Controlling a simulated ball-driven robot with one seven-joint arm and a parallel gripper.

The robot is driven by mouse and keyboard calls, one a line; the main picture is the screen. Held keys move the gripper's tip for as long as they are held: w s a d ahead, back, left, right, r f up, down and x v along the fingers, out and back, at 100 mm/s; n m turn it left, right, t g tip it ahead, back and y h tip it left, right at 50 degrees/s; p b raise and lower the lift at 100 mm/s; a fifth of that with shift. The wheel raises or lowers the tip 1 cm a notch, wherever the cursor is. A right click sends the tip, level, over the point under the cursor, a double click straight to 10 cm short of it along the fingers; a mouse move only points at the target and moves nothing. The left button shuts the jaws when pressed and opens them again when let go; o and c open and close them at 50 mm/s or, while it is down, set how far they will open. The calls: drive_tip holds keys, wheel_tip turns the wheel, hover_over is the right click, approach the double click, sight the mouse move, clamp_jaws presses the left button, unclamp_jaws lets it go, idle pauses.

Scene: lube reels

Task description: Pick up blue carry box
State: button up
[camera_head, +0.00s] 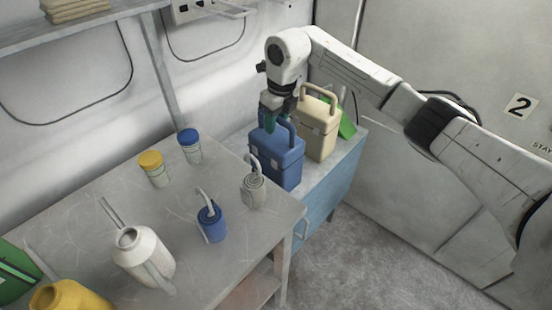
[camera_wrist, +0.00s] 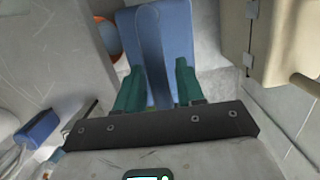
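The blue carry box (camera_head: 278,160) stands upright on the blue cabinet beyond the table, with its handle on top. My gripper (camera_head: 271,118) is directly above it, pointing down at the handle. In the wrist view the blue carry box (camera_wrist: 178,28) lies below my gripper (camera_wrist: 160,68). Its darker blue handle runs between the two green fingers, which stand apart on either side of it. A gap shows between the handle and the right finger, so the gripper looks open. The lower finger ends are partly hidden in the head view.
A beige carry box (camera_head: 318,125) stands close to the right; it also shows in the wrist view (camera_wrist: 290,40). A grey can (camera_head: 254,188) and blue can (camera_head: 211,222) stand on the table (camera_head: 190,272). A green object (camera_head: 347,126) is behind the beige box.

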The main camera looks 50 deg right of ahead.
clamp_jaws()
idle(1.1)
